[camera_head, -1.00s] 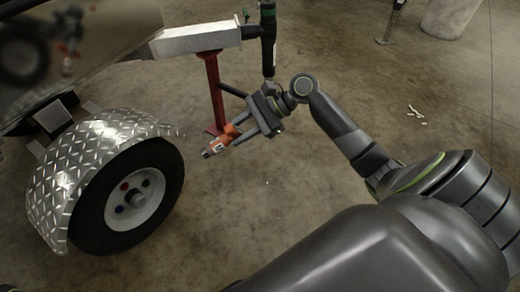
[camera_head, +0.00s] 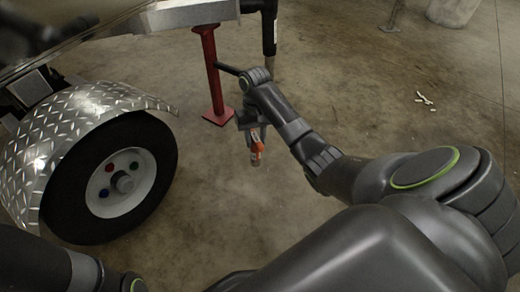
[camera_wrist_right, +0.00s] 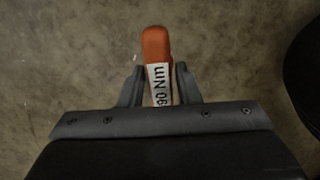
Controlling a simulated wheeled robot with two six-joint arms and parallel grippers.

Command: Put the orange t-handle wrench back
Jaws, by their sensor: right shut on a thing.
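The orange t-handle wrench (camera_head: 257,147) is in my right gripper (camera_head: 254,135), held in the air over the concrete floor, to the right of the trailer wheel. In the right wrist view the wrench's orange end (camera_wrist_right: 156,46) sticks out past the fingers, with a white "90 Nm" label on it. The two fingers of the right gripper (camera_wrist_right: 159,85) stand on either side of it. The rest of the wrench is hidden by the gripper body. A piece of my left arm shows at the lower left of the head view, but its gripper is out of view.
The trailer wheel (camera_head: 119,185) with coloured lug nuts stands at left under a diamond-plate fender (camera_head: 62,128). A red support stand (camera_head: 212,75) rises behind my right gripper, beneath the trailer frame (camera_head: 190,14). The floor at right is mostly clear.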

